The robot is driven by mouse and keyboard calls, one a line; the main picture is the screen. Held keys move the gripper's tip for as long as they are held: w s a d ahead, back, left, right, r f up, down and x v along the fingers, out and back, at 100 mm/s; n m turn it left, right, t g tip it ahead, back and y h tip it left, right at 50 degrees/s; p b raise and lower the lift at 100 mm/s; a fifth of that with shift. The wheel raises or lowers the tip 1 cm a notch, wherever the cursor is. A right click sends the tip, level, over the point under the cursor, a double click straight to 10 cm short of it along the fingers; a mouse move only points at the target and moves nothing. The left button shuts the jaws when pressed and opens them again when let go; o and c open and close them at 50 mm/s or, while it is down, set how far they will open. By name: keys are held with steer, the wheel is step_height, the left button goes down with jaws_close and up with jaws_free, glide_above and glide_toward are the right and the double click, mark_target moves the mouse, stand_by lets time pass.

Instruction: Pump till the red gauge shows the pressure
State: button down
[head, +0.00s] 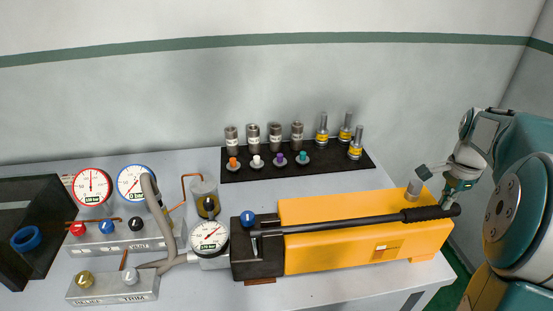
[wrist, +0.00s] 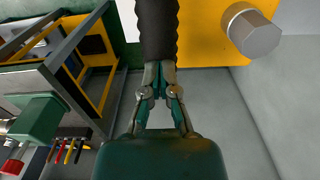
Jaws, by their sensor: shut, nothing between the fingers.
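The red-rimmed gauge (head: 92,186) stands at the left of the bench with its needle pointing about straight up; its printed figures are too small to read surely. The orange hand pump (head: 350,250) lies at the right of the bench. Its long lever (head: 340,224) lies low along the pump's top and ends in a black ribbed grip (head: 430,212). My gripper (head: 447,202) is at the outer end of this grip. In the wrist view, my gripper (wrist: 160,72) is shut, with its fingertips against or over the end of the black grip (wrist: 158,30).
A black mat (head: 340,162) holds several fittings behind. A metal cap (wrist: 253,36) rises beside the grip.

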steer(key=shift+s+f, duration=0.1)
steer(key=shift+f, duration=0.15)
steer(key=r, duration=0.7)
steer(key=shift+a+r, duration=0.1)
steer(key=shift+a, duration=0.3)
step_height(320, 180, up, 8)
steer(key=a, duration=0.2)
steer(key=shift+d+f, duration=0.1)
steer(key=shift+f, duration=0.4)
steer(key=shift+d+f, duration=0.1)
steer(key=shift+f, duration=0.25)
steer(key=shift+d+f, duration=0.25)
steer(key=shift+f, duration=0.7)
steer(key=shift+d+f, duration=0.2)
steer(key=shift+f, duration=0.7)
steer(key=r, duration=0.2)
steer(key=a+r, duration=0.1)
steer(key=r, duration=0.2)
steer(key=shift+s+a+r, duration=0.1)
steer(key=shift+a+r, duration=0.1)
